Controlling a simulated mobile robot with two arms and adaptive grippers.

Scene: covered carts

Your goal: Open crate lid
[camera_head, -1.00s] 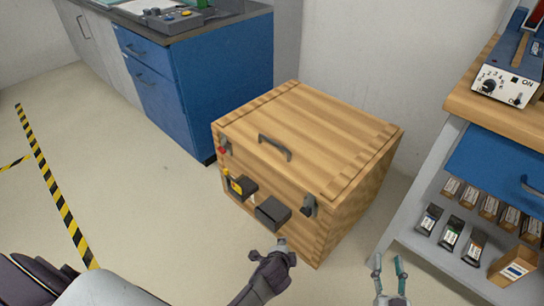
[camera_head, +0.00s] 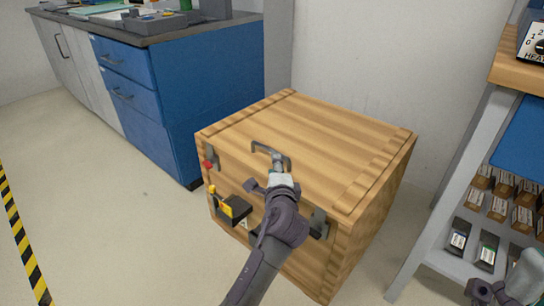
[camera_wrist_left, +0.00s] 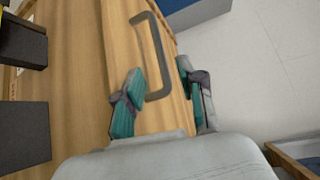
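The wooden crate (camera_head: 378,215) stands on the floor with its lid (camera_head: 315,135) lying flat and closed. A dark handle (camera_head: 265,150) sits on the lid near its front edge; it also shows in the left wrist view (camera_wrist_left: 155,50). My left gripper (camera_head: 277,160) is at the handle, its arm crossing the crate front. In the left wrist view my left gripper (camera_wrist_left: 160,85) has its two teal fingers apart, with one end of the handle between them; I cannot tell whether they touch it. Part of my right arm (camera_head: 520,280) shows at the bottom right; its fingertips are not visible.
Latches sit on the crate front, left (camera_head: 211,158) and right (camera_head: 319,224), beside a yellow and black device (camera_head: 234,206). A blue cabinet (camera_head: 170,90) stands behind left. A shelf cart (camera_head: 440,210) with small boxes stands right. Floor at left is open.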

